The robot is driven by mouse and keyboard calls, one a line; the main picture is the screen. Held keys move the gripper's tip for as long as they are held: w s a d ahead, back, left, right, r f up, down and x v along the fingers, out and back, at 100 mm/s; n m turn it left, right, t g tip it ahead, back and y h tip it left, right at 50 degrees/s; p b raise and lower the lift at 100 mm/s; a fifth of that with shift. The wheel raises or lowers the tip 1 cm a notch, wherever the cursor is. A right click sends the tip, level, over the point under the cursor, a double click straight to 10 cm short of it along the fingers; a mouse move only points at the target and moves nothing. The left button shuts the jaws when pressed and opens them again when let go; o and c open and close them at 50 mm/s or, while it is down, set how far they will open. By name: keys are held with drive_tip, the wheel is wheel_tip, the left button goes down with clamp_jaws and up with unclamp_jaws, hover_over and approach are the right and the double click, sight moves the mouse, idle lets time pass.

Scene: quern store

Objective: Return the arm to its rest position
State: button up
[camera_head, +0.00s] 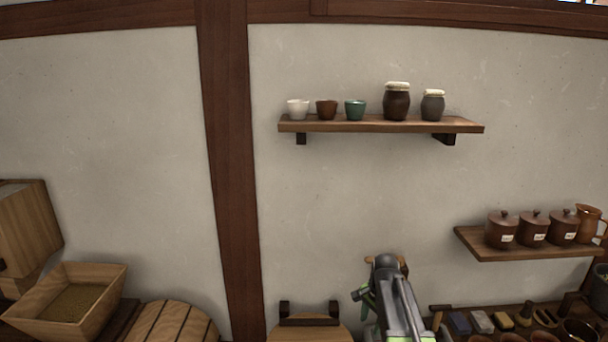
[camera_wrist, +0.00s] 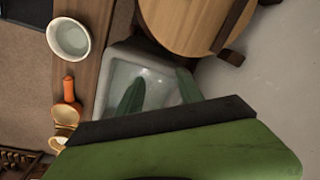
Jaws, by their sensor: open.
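My arm shows at the bottom of the head view, right of centre, as grey links with green parts, in front of the wall. My gripper's fingertips are not clear there. In the wrist view my gripper (camera_wrist: 160,90) shows two dark green fingers set apart, with nothing between them. A wide green part of my own with a black edge fills the bottom of that view. Behind the fingers is a pale grey basin (camera_wrist: 114,70), partly hidden by them. I cannot tell how far the fingers are from it.
The wrist view shows a white bowl (camera_wrist: 69,38), an orange-handled scoop (camera_wrist: 68,112) and a round wooden lid (camera_wrist: 185,22). In the head view a wall shelf (camera_head: 380,125) holds cups and jars. A lower shelf (camera_head: 530,252) with lidded pots is right of my arm. A wooden hopper (camera_head: 105,290) is left.

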drive_tip(key=s+a+f+n, duration=0.1)
drive_tip(key=s+a+n, duration=0.1)
drive_tip(key=s+n, duration=0.3)
drive_tip(key=s+a+f+n+g, duration=0.1)
drive_tip(key=s+a+f+n, duration=0.1)
drive_tip(key=s+n, duration=0.4)
drive_tip(key=shift+s+a+g+b, duration=0.35)
drive_tip(key=shift+s+b, duration=0.1)
drive_tip(key=shift+s, duration=1.95)
idle(4.5)
